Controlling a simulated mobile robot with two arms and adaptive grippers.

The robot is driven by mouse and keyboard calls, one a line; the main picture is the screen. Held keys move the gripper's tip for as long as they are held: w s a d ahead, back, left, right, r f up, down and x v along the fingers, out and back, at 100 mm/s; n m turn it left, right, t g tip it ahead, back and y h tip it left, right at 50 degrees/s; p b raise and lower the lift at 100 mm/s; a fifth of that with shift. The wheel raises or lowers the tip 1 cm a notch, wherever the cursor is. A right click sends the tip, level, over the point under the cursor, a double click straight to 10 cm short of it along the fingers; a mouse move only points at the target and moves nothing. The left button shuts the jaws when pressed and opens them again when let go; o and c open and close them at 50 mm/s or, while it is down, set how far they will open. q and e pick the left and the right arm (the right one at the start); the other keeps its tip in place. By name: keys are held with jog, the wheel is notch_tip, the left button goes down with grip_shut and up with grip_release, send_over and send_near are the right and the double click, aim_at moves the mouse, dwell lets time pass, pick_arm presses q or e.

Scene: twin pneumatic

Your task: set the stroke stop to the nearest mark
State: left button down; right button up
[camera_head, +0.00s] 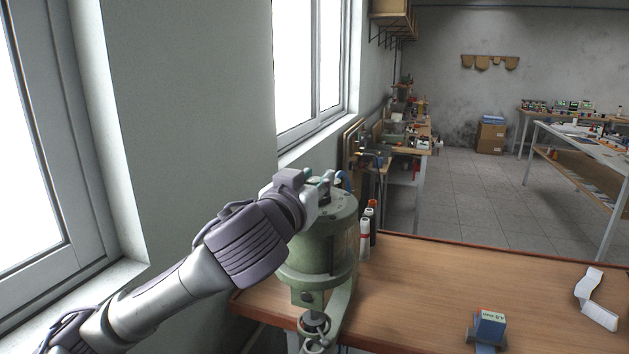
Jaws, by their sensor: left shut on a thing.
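A green cylindrical pneumatic unit (322,250) stands upright at the left end of the wooden bench. My left gripper (322,187) is at the top of this unit, reaching in from the left. It is shut on a small part there, which looks to be the stroke stop; the fingers and wrist hide most of it. A bit of teal and a blue hose (345,180) show beside the fingers. The marks cannot be made out from here. My right gripper is not in view.
The wooden bench top (420,290) is mostly clear right of the unit. White and dark bottles (365,240) stand close behind it. A small blue box (490,325) sits near the front, and a folded white strip (596,300) lies at the right. A window wall is at left.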

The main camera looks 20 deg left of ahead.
pick_arm(q)
jog(key=shift+a+m+h, duration=0.1)
jog(key=shift+m+h, duration=0.6)
jog(key=shift+h, duration=0.5)
jog(key=m+g+h+p, duration=0.1)
jog(key=m+h+p, duration=0.1)
jog(key=shift+r+h, duration=0.1)
jog(key=shift+h, duration=0.3)
jog(key=shift+m+g+h+p, duration=0.5)
jog(key=shift+m+h+p, duration=0.15)
jog(key=shift+h, duration=0.35)
jog(key=c, duration=0.9)
grip_release()
jog(key=shift+o, duration=0.2)
